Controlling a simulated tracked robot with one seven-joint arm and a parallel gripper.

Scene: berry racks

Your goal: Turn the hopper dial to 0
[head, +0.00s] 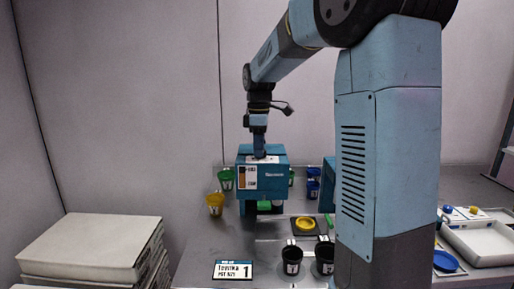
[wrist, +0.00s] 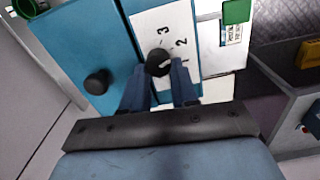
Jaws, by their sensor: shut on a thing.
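The hopper is a blue box (head: 272,178) on legs on the bench in the head view. Its dial is a round black knob (wrist: 158,62) on a white plate (wrist: 176,24) marked 3, 2 and 1 in the wrist view. My gripper (wrist: 159,77) is shut on the dial, with a blue finger on either side of it. In the head view my gripper (head: 260,151) reaches down to the top of the hopper, and the dial is hidden there. A 0 mark is not visible, and I cannot tell exactly where the dial points.
A second black knob (wrist: 97,82) stands on the blue top left of the plate. Yellow (head: 215,204), green (head: 226,179) and black (head: 292,259) cups stand around the hopper. White stacked slabs (head: 90,245) are at left.

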